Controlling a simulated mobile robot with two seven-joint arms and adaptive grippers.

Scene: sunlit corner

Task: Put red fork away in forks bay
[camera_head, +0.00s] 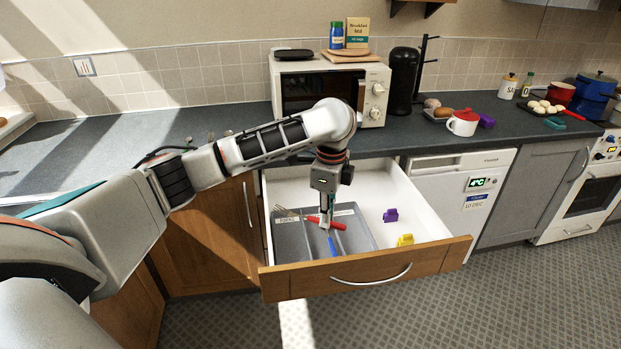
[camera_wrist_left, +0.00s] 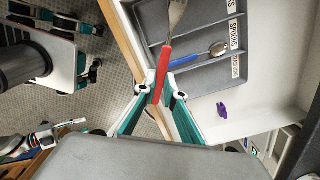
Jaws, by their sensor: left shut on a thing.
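The red fork (camera_wrist_left: 163,68) is held by its red handle in my left gripper (camera_wrist_left: 160,94), which is shut on it. In the head view the left gripper (camera_head: 326,218) is over the grey cutlery tray (camera_head: 292,243) in the open drawer. The fork's metal head points left there, near the label that reads FORKS. Its height above the tray is hard to tell. A blue-handled spoon (camera_wrist_left: 198,59) lies in the tray, seemingly in the middle compartment by the SPOONS label (camera_wrist_left: 233,32). My right gripper is not in view.
The wooden drawer front (camera_head: 365,269) bounds the tray towards me. A purple object (camera_head: 390,215) and a yellow object (camera_head: 405,240) lie in the drawer, right of the tray. A microwave (camera_head: 330,88) stands on the worktop behind my arm.

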